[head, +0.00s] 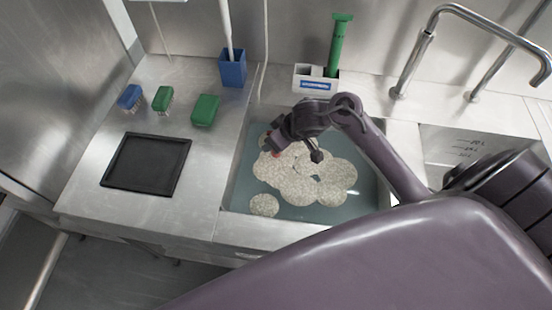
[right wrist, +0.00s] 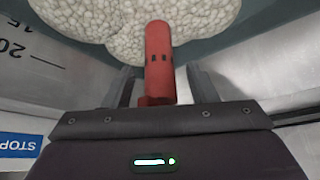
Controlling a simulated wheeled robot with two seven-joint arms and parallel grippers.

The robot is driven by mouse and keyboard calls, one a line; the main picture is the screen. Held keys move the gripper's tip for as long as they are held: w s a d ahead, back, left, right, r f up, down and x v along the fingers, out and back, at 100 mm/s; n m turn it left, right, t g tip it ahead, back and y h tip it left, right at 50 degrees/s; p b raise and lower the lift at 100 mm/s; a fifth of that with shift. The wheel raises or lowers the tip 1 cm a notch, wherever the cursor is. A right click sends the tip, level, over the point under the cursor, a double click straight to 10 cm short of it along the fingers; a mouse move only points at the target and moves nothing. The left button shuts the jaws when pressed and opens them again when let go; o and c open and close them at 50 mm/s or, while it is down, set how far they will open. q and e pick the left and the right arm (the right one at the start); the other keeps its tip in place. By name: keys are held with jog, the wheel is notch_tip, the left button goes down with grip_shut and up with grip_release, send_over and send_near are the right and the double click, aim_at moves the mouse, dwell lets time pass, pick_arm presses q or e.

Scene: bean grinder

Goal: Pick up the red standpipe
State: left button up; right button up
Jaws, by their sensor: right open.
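The red standpipe (right wrist: 158,55) shows in the right wrist view as an upright red cylinder with small dark slots, between the two fingers of my right gripper (right wrist: 160,85). The fingers are apart, with a gap on each side of the pipe. In the head view my right gripper (head: 273,143) is over the left part of the sink, and only a little red of the standpipe (head: 276,153) shows beside it. The rest of the pipe is hidden by the gripper. My left gripper is in neither view.
Pale foam (head: 300,180) floats in the water-filled sink (head: 234,190). A black tray (head: 146,188), a blue brush (head: 129,97) and two green ones lie on the left counter. A blue holder (head: 232,70), a white caddy (head: 303,84) and a tap (head: 420,55) stand behind.

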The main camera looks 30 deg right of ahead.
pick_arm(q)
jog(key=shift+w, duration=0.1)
pick_arm(e)
jog(key=shift+r, duration=0.1)
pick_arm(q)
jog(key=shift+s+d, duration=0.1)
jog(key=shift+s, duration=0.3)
pick_arm(e)
grip_shut()
